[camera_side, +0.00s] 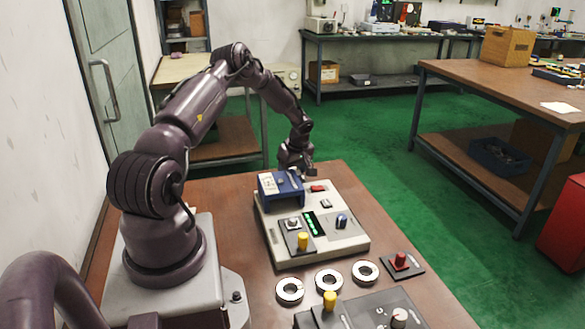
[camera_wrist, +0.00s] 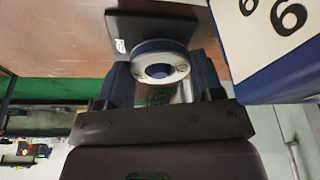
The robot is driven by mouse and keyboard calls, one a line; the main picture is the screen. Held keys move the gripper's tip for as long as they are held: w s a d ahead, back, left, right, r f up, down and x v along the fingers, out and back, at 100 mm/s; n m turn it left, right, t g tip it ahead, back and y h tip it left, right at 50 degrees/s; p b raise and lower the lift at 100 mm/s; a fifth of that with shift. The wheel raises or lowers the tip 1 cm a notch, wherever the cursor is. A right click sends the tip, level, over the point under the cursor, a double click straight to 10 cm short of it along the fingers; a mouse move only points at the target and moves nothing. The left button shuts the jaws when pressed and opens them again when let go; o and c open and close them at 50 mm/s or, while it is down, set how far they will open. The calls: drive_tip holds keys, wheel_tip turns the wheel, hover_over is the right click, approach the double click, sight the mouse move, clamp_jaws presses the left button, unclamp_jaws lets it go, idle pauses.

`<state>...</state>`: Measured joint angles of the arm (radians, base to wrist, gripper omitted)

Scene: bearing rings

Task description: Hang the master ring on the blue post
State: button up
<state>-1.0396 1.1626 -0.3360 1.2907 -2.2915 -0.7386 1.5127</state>
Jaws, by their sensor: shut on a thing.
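My gripper (camera_wrist: 161,72) is shut on a pale ring with a blue rim, the master ring (camera_wrist: 180,69), held between its two fingers in the wrist view. Behind the ring is a dark plate (camera_wrist: 125,27) with a white label, lying on the brown table. In the side view my gripper (camera_side: 303,171) is at the far end of the table, just behind the blue box (camera_side: 269,184); the held ring cannot be made out there.
A second grey unit (camera_side: 365,315) stands nearest the camera.

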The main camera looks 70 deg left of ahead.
drive_tip(key=shift+f, duration=0.25)
idle(0.5)
drive_tip(key=o, duration=1.1)
drive_tip(key=shift+o, duration=0.2)
drive_tip(key=shift+r, duration=3.75)
